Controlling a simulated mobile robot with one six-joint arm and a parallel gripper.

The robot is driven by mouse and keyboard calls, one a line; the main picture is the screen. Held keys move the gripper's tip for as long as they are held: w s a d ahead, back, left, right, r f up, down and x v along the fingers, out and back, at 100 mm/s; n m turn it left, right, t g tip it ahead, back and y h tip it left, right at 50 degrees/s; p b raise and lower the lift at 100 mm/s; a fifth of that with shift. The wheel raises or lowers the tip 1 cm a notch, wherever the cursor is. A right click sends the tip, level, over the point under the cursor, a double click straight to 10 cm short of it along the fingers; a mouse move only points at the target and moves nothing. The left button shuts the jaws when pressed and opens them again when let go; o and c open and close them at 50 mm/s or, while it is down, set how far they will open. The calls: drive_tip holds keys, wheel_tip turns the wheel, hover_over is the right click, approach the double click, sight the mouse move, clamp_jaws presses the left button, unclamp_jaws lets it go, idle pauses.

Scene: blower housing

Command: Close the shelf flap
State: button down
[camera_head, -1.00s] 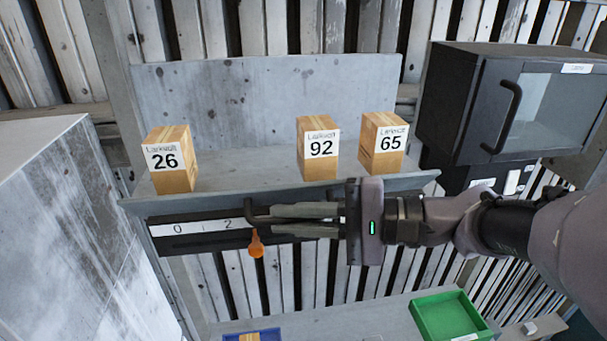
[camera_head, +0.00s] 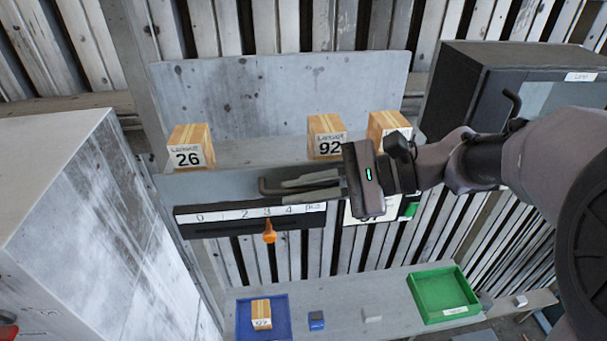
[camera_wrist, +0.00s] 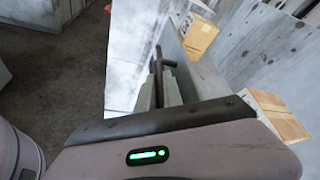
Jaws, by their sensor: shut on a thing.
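The shelf flap (camera_head: 205,187) is a grey panel along the shelf's front edge, above a strip marked with numbers. Its face shows in the head view at a slant; its exact angle is hard to tell. A dark bar handle (camera_head: 264,189) is at the flap. My gripper (camera_head: 285,184) reaches in from the right and its fingers are shut on this handle. In the wrist view the handle (camera_wrist: 158,62) stands between the fingertips (camera_wrist: 160,88), beside a pale panel. My gripper and arm hide the flap's right part.
Boxes marked 26 (camera_head: 190,149) and 92 (camera_head: 326,137) and a third, partly hidden box (camera_head: 385,126) stand on the shelf. An orange pointer (camera_head: 269,232) hangs at the strip. Below are a blue tray (camera_head: 243,320) and a green tray (camera_head: 465,309). A dark cabinet (camera_head: 455,90) is right.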

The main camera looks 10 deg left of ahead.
idle(0.4)
drive_tip(key=c, duration=1.8)
unclamp_jaws()
drive_tip(key=shift+w, duration=0.1)
drive_tip(key=shift+o, duration=0.2)
drive_tip(key=shift+d, duration=0.1)
drive_tip(key=b+v, duration=0.2)
drive_tip(key=v, duration=1.5)
